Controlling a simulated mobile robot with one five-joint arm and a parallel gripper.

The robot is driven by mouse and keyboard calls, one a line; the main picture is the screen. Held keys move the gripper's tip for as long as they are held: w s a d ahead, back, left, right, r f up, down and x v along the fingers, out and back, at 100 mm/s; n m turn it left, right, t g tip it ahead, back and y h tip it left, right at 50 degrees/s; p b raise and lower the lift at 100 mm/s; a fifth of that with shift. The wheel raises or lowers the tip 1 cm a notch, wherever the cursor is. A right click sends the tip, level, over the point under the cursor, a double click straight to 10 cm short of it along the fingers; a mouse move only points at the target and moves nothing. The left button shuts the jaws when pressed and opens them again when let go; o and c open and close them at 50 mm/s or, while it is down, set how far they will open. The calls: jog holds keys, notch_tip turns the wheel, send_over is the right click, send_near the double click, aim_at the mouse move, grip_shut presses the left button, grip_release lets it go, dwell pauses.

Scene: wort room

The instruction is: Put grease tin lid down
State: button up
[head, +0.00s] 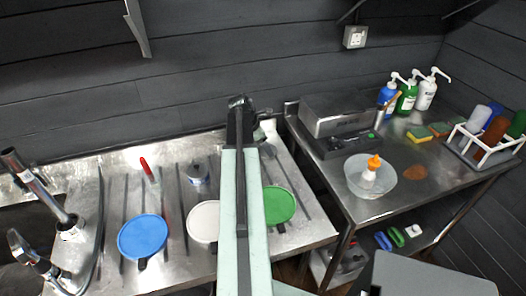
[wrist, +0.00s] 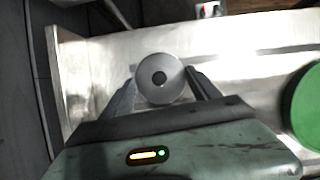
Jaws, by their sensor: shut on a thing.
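In the wrist view, the grease tin lid (wrist: 161,68), a round grey disc with a dark centre, is between the two fingers of my gripper (wrist: 160,80). The fingers are shut on its sides. In the head view, my gripper (head: 240,104) is at the back right of the steel drainer, near the wall. My arm hides most of the lid there. I cannot tell from these views whether the lid touches the steel. A small grey tin (head: 197,174) stands on the drainer to the left of my arm.
Blue (head: 143,236), white (head: 204,221) and green (head: 279,205) discs lie on the drainer's front part. The green one also shows in the wrist view (wrist: 305,108). A red-handled tool (head: 146,166) is at the back left. A side table at right holds a grey box (head: 342,113) and bottles.

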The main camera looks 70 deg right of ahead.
jog(key=shift+w, duration=0.15)
jog(key=o, duration=1.3)
jog(key=shift+f, duration=0.15)
jog(key=shift+o, duration=0.2)
jog(key=p+v, duration=1.1)
jog(key=v, duration=0.1)
